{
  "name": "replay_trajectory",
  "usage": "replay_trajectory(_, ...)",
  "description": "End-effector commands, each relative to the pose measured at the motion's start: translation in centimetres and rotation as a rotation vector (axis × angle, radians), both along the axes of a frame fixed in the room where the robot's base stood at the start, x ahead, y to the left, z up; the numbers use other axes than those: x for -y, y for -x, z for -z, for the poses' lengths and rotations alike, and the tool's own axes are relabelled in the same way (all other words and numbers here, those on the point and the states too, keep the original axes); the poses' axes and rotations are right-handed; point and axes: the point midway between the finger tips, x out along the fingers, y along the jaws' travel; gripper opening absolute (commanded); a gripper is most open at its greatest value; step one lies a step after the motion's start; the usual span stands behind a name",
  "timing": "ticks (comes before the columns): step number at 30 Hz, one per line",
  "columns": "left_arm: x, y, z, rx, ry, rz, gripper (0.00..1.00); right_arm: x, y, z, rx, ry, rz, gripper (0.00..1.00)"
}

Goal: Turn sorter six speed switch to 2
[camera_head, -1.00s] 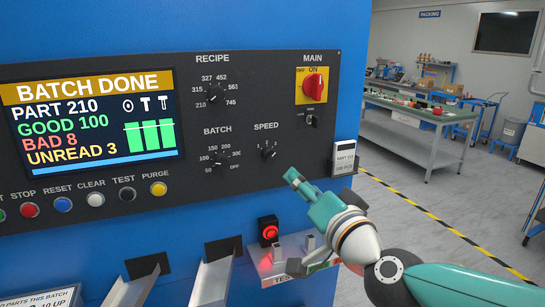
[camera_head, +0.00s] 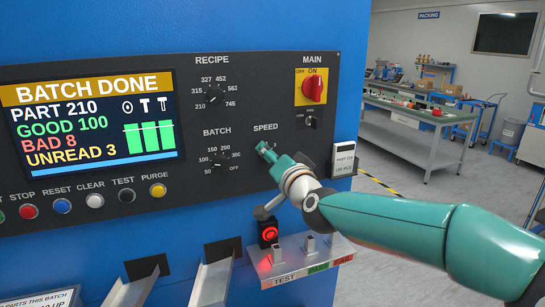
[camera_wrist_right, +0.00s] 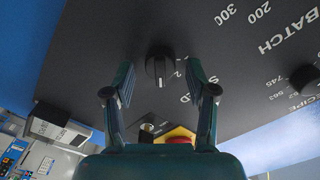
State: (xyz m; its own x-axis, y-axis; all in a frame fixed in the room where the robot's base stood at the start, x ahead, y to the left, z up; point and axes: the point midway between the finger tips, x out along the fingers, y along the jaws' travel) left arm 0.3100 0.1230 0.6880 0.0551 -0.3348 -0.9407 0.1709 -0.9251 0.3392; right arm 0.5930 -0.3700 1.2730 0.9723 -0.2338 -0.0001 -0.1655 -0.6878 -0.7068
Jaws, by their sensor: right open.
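The SPEED switch is a small black knob with a white pointer line. In the right wrist view, the knob (camera_wrist_right: 159,68) sits on the dark panel between my finger tips, and its pointer line points down in that upside-down picture. Part of the SPEED label is behind a finger. My right gripper (camera_head: 265,150) is at the panel just below the SPEED label in the head view and hides the knob there. In the wrist view the right gripper (camera_wrist_right: 160,92) is open, one finger on each side of the knob, with gaps visible. My left gripper is not in view.
The BATCH dial (camera_head: 220,159) is just left of my gripper, the RECIPE dial (camera_head: 212,94) above left. The red MAIN switch (camera_head: 313,89) is above right.

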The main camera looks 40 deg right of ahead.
Motion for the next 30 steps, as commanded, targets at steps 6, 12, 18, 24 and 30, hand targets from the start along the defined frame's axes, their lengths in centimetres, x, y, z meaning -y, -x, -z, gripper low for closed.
replay_trajectory(6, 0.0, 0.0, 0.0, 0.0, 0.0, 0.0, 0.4, 0.05, -0.01, 0.02, -0.001, 0.0, 0.001, 0.57)
replay_trajectory(12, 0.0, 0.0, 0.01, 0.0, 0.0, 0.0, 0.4, 0.06, 0.02, 0.02, 0.0, 0.0, 0.001, 0.27)
replay_trajectory(18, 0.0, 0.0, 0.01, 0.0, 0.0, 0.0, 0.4, 0.08, 0.04, 0.05, -0.001, 0.0, 0.001, 0.0)
replay_trajectory(24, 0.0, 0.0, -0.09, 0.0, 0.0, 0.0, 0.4, 0.08, 0.04, 0.04, -0.004, 0.012, 0.001, 0.0)
replay_trajectory(30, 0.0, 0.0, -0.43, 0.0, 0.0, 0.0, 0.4, 0.06, 0.02, -0.02, -0.021, 0.076, 0.001, 0.0)
